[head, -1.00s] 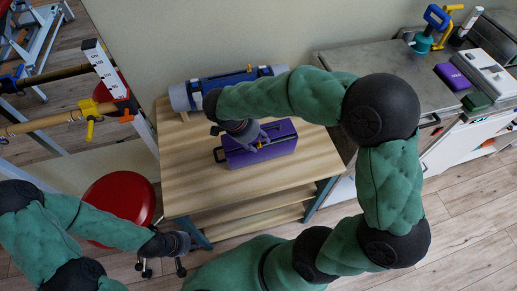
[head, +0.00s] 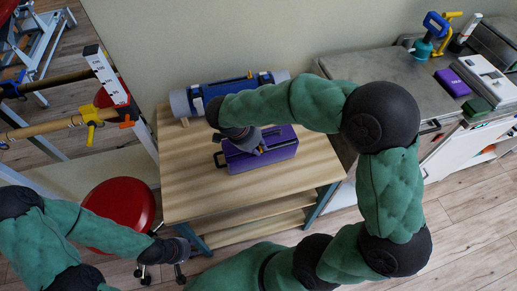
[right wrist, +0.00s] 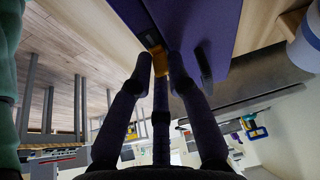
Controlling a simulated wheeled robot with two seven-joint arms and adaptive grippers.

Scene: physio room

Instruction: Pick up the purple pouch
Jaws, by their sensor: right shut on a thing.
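The purple pouch (head: 274,151) is a boxy bag with dark end handles and a yellow-orange piece on top. It appears to rest on the wooden table (head: 190,190), in front of a grey-and-blue roll. My right gripper (head: 258,149) is over its top, shut on it. In the right wrist view the fingers (right wrist: 162,62) close around the yellow-orange piece beside the purple surface (right wrist: 205,30). The fingers and forearm hide part of the pouch top. My left gripper (head: 178,252) is low at the left, by the red stool, apart from the pouch; its fingers are unclear.
The grey-and-blue roll (head: 236,88) lies along the table's back edge by the wall. A red stool (head: 122,212) stands left of the table. A counter (head: 385,85) at right holds a smaller purple box (head: 452,82) and other items. The table's front left is clear.

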